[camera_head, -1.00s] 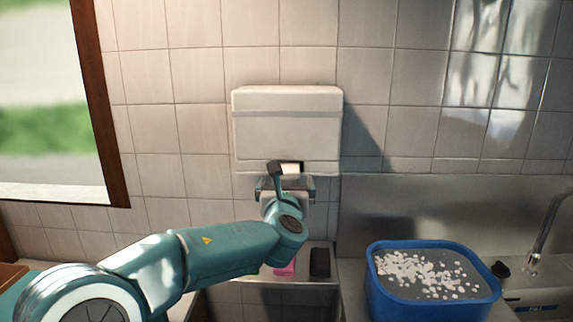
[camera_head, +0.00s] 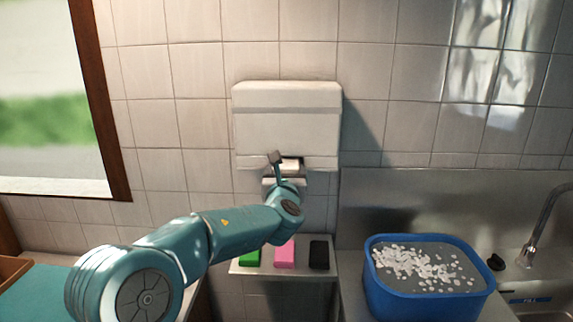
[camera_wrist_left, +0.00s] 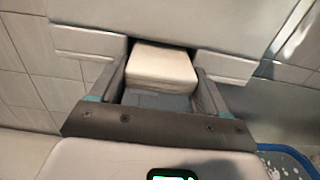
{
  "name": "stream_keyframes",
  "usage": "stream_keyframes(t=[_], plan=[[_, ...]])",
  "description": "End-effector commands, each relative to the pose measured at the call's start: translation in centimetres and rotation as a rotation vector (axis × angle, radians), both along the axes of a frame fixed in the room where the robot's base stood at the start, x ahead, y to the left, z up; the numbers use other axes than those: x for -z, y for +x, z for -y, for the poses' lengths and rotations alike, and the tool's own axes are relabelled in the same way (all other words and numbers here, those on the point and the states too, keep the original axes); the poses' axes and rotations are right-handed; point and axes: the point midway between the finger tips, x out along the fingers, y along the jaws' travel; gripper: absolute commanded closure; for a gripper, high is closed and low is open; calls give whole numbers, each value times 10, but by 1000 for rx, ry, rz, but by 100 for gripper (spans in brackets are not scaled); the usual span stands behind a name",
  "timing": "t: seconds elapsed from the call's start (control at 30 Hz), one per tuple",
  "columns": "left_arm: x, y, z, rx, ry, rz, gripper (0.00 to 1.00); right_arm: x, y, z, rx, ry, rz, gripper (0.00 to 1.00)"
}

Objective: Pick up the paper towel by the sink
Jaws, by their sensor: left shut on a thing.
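A white paper towel dispenser (camera_head: 286,120) hangs on the tiled wall, left of the sink area. My left gripper (camera_head: 285,166) is at the slot in its lower edge. The pale paper towel (camera_head: 291,166) shows there beside a dark finger. In the left wrist view the cream towel (camera_wrist_left: 162,66) is a folded, block-like stack between the two fingers of my left gripper (camera_wrist_left: 160,82), under the dispenser's edge. The gripper is shut on the towel. How far the towel reaches up inside the dispenser is hidden. My right gripper is not in view.
A blue tub (camera_head: 425,292) of water with floating white pieces stands at the right, beside the faucet (camera_head: 545,225). Below my gripper, a small ledge holds a green sponge (camera_head: 250,258), a pink sponge (camera_head: 284,254) and a black one (camera_head: 319,254). A window is at left.

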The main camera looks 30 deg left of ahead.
Motion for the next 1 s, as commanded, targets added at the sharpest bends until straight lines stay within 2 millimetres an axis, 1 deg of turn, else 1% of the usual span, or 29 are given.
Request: stream_keyframes(t=[0.17, 0.27, 0.37, 0.57, 0.7, 0.9, 1.0], plan=[[1, 0, 0, 0, -1, -1, 53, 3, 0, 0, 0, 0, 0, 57], [1, 0, 0, -2, 1, 1, 53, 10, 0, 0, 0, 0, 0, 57], [0, -11, 8, 1, 0, 0, 53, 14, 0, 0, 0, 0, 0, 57], [1, -46, 29, 2, 1, 2, 53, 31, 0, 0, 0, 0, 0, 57], [0, -77, 48, 2, 0, 4, 53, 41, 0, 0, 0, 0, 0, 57], [0, -118, 73, 3, 0, 2, 53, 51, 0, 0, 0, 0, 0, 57], [-1, -133, 82, 1, 0, 1, 53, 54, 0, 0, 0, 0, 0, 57]])
